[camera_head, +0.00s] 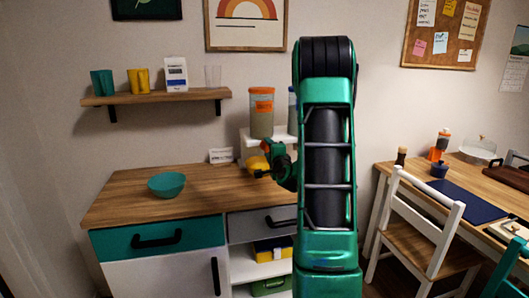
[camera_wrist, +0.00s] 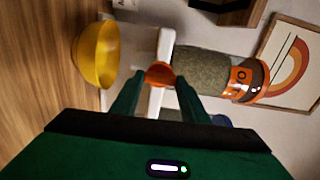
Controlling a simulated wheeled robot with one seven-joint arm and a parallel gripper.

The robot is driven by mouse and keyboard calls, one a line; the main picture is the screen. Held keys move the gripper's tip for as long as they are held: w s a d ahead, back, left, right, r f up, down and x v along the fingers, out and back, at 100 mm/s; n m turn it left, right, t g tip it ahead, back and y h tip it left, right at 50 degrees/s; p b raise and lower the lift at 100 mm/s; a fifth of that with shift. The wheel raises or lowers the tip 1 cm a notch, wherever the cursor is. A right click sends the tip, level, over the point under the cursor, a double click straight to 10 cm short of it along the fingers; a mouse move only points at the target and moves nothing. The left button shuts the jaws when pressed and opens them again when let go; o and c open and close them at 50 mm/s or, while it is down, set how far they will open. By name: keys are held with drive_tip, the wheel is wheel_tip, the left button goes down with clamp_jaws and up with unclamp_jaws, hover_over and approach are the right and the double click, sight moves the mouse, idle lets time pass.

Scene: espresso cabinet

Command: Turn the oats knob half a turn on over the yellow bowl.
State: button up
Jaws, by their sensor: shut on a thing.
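The oats dispenser (camera_head: 261,113), a clear canister with an orange lid and label, stands on a white stand (camera_head: 250,137). In the wrist view the canister (camera_wrist: 205,66) lies sideways in the picture, filled with a grainy stuff. My gripper (camera_wrist: 159,80) is shut on the orange knob (camera_wrist: 159,72) below the canister. In the head view my gripper (camera_head: 270,150) is partly hidden by my arm, and the knob is hard to make out. The yellow bowl (camera_wrist: 96,55) is below the knob on the counter; in the head view the bowl (camera_head: 257,163) shows partly behind my gripper.
A second, blue-topped dispenser (camera_head: 292,100) is mostly hidden behind my arm. A teal bowl (camera_head: 166,185) stands on the wooden counter (camera_head: 120,200) at the left. A small white card (camera_head: 221,156) stands near the stand. A chair (camera_head: 430,225) and table are at the right.

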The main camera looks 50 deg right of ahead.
drive_tip(key=shift+w+a+r+m, duration=0.1)
drive_tip(key=shift+w+a+m, duration=0.2)
drive_tip(key=shift+m, duration=0.2)
drive_tip(key=shift+s, duration=0.1)
drive_tip(key=o, duration=1.1)
drive_tip(key=shift+c, duration=0.2)
drive_tip(key=shift+s+d, duration=0.1)
drive_tip(key=shift+d, duration=0.05)
drive_tip(key=v, duration=1)
drive_tip(key=shift+s, duration=0.15)
